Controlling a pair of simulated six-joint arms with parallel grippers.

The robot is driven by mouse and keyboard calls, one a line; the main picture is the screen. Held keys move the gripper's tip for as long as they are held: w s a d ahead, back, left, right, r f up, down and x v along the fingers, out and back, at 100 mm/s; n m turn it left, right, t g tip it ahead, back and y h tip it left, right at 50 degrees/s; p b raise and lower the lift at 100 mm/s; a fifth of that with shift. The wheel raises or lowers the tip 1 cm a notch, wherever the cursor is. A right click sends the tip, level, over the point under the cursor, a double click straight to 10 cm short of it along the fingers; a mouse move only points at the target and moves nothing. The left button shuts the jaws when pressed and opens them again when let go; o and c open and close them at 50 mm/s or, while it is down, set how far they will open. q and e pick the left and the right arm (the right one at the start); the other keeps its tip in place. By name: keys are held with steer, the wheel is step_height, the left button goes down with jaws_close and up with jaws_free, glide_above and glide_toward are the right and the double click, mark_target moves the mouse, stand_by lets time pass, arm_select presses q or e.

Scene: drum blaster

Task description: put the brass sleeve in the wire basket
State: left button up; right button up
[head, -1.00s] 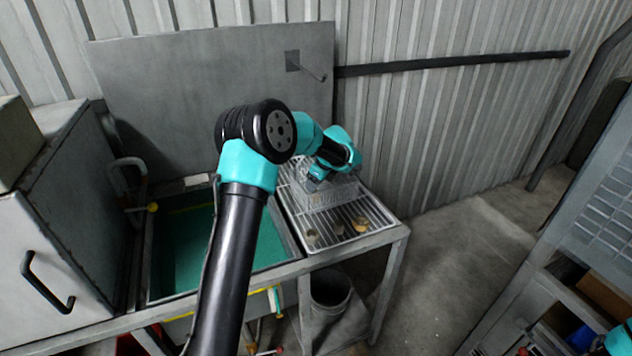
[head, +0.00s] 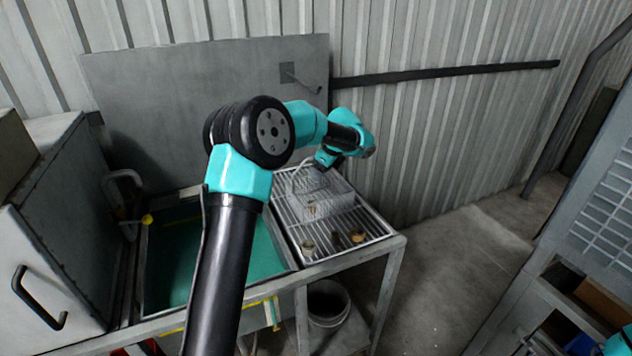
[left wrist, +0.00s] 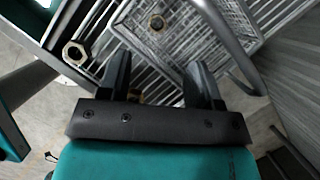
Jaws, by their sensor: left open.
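The wire basket (head: 342,207) stands on the slatted rack; its mesh also shows in the left wrist view (left wrist: 205,35). A small round brass piece with a hole, which looks like the brass sleeve (left wrist: 157,22), lies inside the basket; it also shows in the head view (head: 311,209). My left gripper (left wrist: 158,72) is open and empty, its fingers apart beside the basket; in the head view it (head: 324,162) is above the basket's back part. My right gripper is not in view.
A hexagonal brass ring (left wrist: 75,52) lies on the rack outside the basket. Another brass piece (left wrist: 135,96) is partly hidden behind my gripper. Several small parts lie at the rack's front, including one at the right (head: 357,237). A green-lined sink (head: 180,250) is left.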

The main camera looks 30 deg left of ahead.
arm_select(q)
steer(key=v, duration=0.2)
steer(key=shift+d+r, duration=0.15)
steer(key=shift+r, duration=0.15)
